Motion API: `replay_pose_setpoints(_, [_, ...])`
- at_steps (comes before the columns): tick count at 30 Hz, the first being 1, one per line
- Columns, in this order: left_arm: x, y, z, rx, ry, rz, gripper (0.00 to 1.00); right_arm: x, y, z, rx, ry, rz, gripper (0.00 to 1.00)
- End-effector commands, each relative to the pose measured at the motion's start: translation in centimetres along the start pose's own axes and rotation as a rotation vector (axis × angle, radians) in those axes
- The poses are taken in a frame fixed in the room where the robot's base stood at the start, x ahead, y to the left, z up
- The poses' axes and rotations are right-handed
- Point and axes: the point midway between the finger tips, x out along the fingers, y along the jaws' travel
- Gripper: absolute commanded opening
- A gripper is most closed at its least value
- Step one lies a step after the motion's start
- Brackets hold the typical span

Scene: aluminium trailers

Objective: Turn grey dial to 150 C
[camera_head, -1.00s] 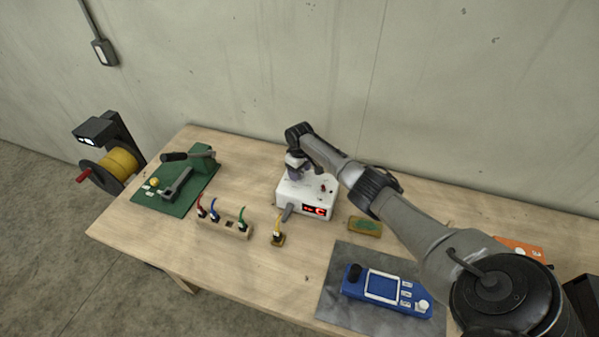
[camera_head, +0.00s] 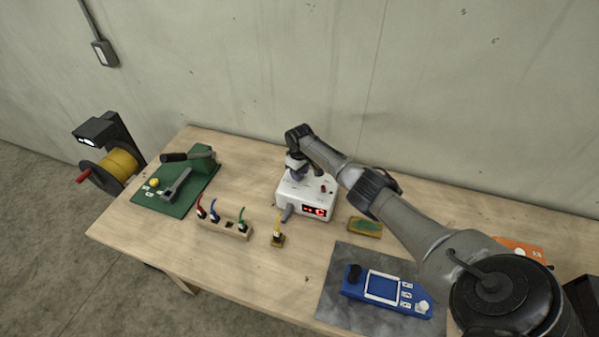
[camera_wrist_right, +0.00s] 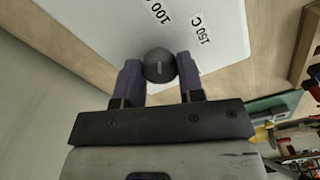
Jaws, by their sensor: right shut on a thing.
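The white box (camera_head: 309,196) with a lit red display (camera_head: 314,211) stands on the table in the head view. My right gripper (camera_head: 297,174) reaches down onto its back left top and hides the dial there. In the right wrist view the round dark grey dial (camera_wrist_right: 159,65) sits between the two fingers of my right gripper (camera_wrist_right: 160,72), which is shut on it. The labels "100 C" (camera_wrist_right: 161,13) and "150 C" (camera_wrist_right: 200,28) are printed on the white top beside the dial. I cannot tell which label the dial points to. My left gripper is out of view.
A wooden block with colored plugs (camera_head: 224,228) and a single yellow-wired plug (camera_head: 277,239) stand in front of the box. A small green board (camera_head: 365,227) lies to its right. A blue device (camera_head: 387,291) lies on a grey mat at the front right.

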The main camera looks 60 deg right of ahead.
Motion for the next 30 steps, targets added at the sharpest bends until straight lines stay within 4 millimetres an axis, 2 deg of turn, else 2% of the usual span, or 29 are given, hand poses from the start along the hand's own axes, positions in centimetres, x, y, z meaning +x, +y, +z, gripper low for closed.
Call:
replay_pose_setpoints(11, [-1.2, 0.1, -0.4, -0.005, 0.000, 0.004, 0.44, -0.3, -0.1, 0.0, 0.116, 0.000, -0.002, 0.12])
replay_pose_setpoints(30, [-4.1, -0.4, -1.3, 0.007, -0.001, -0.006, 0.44, -0.2, -0.1, -0.1, 0.695, 0.000, -0.003, 0.12])
